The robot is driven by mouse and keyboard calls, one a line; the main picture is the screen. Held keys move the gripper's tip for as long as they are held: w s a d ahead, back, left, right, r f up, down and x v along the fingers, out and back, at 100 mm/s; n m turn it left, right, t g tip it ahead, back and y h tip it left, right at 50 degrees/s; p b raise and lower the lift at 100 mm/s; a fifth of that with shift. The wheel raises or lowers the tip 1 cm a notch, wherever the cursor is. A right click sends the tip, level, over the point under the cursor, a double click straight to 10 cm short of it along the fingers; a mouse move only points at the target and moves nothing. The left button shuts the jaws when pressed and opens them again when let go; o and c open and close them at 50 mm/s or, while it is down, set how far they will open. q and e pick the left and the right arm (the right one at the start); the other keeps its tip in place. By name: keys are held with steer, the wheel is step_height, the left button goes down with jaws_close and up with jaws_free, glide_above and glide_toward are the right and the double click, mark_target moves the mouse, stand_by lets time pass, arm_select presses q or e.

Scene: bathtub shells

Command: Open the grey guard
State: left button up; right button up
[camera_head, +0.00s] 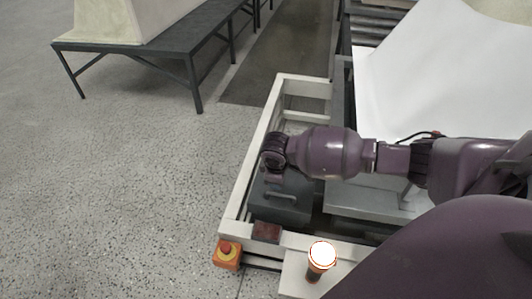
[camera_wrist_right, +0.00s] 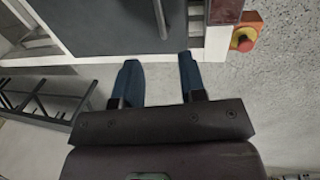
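The grey guard (camera_head: 290,211) is a dark grey box-like cover with a bar handle (camera_head: 280,196), set inside a pale frame in the head view. In the right wrist view the guard's flat grey face (camera_wrist_right: 110,27) fills the top middle, with its thin handle (camera_wrist_right: 161,18) upright. My right arm reaches in from the right above the guard, and its wrist hides part of it. My right gripper (camera_wrist_right: 158,65) is open and empty. Its two blue fingers are apart, below the handle in the picture and not touching it. My left gripper is not in view.
A pale frame (camera_head: 246,190) surrounds the guard. An orange box with a red button (camera_head: 227,252) sits at its front left corner, and a lamp (camera_head: 321,258) stands right of it. A dark table (camera_head: 165,45) is at the back left. The speckled floor at left is clear.

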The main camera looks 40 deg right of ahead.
mark_target(277, 194)
steer(key=f+b, duration=0.1)
steer(key=f, duration=0.2)
steer(key=f+b, duration=0.1)
steer(key=f, duration=0.2)
steer(key=d+f+b, duration=0.1)
steer(key=f, duration=0.2)
steer(key=shift+w+d, duration=0.1)
steer(key=shift+w, duration=0.25)
steer(key=shift+w+d+f+b, duration=0.15)
steer(key=shift+w+f+b, duration=0.1)
steer(key=shift+f+b, duration=0.4)
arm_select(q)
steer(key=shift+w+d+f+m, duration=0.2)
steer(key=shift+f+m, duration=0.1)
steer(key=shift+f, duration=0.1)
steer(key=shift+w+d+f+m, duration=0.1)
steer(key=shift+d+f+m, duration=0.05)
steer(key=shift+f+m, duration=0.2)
arm_select(e)
steer(key=shift+f, duration=0.1)
jaws_close()
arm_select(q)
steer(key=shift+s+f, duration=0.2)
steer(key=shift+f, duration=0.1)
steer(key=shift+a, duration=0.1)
